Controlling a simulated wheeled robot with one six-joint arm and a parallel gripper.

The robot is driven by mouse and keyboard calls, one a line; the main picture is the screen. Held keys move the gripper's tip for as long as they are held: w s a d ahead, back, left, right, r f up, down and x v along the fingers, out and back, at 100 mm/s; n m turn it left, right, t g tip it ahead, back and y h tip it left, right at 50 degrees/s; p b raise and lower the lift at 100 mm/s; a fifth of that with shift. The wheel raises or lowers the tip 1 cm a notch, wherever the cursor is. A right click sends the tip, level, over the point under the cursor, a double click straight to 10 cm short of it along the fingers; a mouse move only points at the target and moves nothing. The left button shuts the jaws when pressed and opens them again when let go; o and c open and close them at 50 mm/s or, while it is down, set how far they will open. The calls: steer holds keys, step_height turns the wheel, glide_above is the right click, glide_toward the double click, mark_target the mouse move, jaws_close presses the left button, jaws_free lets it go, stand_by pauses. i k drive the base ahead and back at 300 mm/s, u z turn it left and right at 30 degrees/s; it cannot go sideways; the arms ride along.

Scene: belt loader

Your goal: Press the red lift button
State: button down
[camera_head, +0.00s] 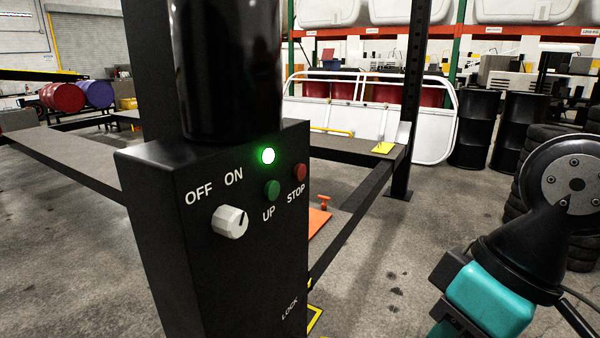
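No button on the panel carries the word lift. A green button (272,190) labelled UP is just left of the red one. A white knob (230,222) sits under OFF and ON, its dark mark towards the upper right. A teal and black part at the lower right looks like my arm's end, my gripper (440,294). It is well to the right of the box, apart from the buttons. Its finger opening is unclear.
A green lamp (268,156) glows above the buttons. A black cylinder (228,70) stands over the box. Dark lift rails (365,205) run behind it. Black drums (478,128) and stacked tyres (545,150) stand at right. Bare floor (385,270) lies between box and arm.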

mark_target(299, 171)
steer(key=z, duration=3.2)
steer(key=k, duration=0.9)
steer(key=u, duration=1.65)
